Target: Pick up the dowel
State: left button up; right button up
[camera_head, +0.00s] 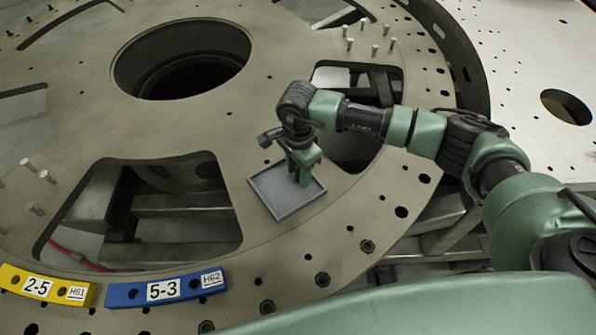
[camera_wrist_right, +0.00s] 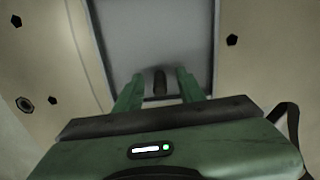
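My right gripper (camera_head: 303,177) points down into the shallow grey tray (camera_head: 274,186) on the turret plate (camera_head: 330,232). In the right wrist view, the two green fingers of the right gripper (camera_wrist_right: 160,86) stand apart. In the head view I cannot make out the dowel; the gripper hides that spot. My left gripper is not in view.
A yellow block marked 2-5 (camera_head: 50,287) and a blue block marked 5-3 (camera_head: 165,290) lie at the plate's near left edge. Several upright pins (camera_head: 374,50) stand at the back. Large cutouts (camera_head: 190,235) open left of the tray and behind it.

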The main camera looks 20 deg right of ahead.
grip_shut()
